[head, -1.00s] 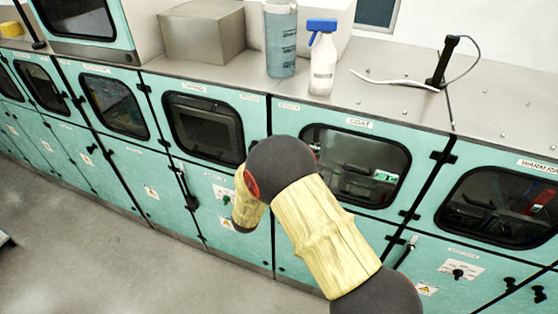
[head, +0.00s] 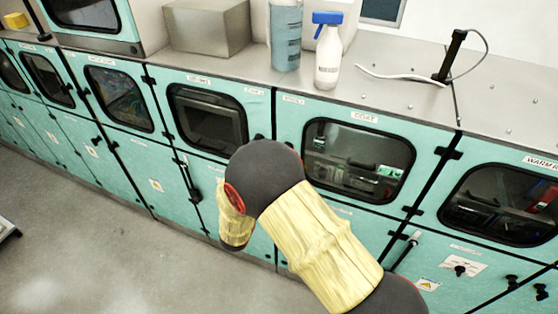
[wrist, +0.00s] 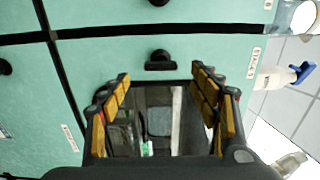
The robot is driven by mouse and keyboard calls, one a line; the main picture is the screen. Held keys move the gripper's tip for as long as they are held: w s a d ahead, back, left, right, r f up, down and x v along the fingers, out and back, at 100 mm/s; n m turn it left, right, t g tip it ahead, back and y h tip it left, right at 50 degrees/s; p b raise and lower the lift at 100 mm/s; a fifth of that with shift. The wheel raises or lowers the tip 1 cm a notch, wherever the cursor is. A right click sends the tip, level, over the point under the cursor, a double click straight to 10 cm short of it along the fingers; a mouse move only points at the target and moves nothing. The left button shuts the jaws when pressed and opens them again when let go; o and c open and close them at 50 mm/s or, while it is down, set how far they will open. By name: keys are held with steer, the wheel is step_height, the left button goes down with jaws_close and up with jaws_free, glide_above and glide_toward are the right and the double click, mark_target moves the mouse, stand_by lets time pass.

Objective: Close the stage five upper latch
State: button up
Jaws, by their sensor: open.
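The stage five upper door (head: 300,118) is a teal panel with a dark window, labelled COAT, right of my arm in the head view. In the wrist view, a small black latch (wrist: 160,62) sits on the teal panel beside a black seam, beyond my fingertips. A label that seems to read STAGE 5 (wrist: 253,62) is on the same panel. I cannot tell whether the latch is closed. My gripper (wrist: 165,88) is open and empty, its yellow-padded fingers apart, facing the panel with the latch ahead between them. In the head view my arm hides the gripper.
A blue-topped spray bottle (head: 328,58) and a grey-blue cylinder (head: 285,35) stand on the metal counter (head: 400,95). A black stand (head: 449,57) with a white cable is at the back right. Neighbouring doors carry protruding black fittings.

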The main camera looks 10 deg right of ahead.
steer(key=shift+v, duration=1.7)
steer(key=shift+w, duration=0.1)
